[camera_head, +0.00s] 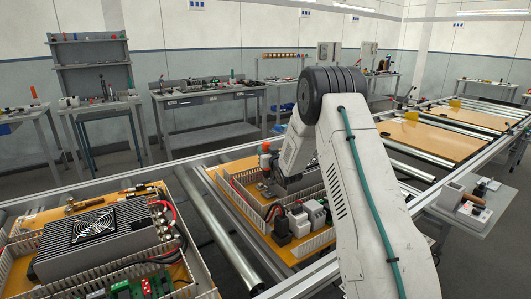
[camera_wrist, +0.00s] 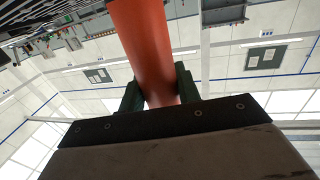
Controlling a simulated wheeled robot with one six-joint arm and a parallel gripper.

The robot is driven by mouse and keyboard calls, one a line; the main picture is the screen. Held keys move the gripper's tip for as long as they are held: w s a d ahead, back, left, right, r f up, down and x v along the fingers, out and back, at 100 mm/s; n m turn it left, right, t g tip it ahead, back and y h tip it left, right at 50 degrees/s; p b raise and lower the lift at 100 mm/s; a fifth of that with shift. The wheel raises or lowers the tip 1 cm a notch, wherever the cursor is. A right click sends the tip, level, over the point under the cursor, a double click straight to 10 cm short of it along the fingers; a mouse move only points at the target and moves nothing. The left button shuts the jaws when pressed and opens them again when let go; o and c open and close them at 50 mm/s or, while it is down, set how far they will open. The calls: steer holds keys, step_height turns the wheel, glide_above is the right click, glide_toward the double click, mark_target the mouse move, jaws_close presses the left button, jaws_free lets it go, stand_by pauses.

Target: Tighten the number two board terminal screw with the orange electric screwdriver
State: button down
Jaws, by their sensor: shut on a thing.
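The orange electric screwdriver (camera_wrist: 146,45) fills the upper middle of the wrist view. My gripper (camera_wrist: 160,95) is shut on it, with one dark green finger on each side. In the head view a small orange end of the screwdriver (camera_head: 265,147) shows beside my wrist, above the middle wooden pallet (camera_head: 228,203). My arm hides part of that pallet. The screwdriver's tip is not visible in either view. I cannot make out the number two terminal screw. A green circuit board (camera_head: 125,290) lies at the bottom left of the head view.
A finned grey power unit with a fan (camera_head: 93,228) sits on the left pallet. Light-coloured wiring ducts (camera_head: 317,243), black and white modules (camera_head: 298,221) and red wires crowd the middle pallet. A small side table (camera_head: 452,213) stands at right. Workbenches line the back.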

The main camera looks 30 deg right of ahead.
mark_target(266, 142)
steer(key=shift+f, duration=0.8)
stand_by(1.5)
steer(key=shift+r, duration=3.1)
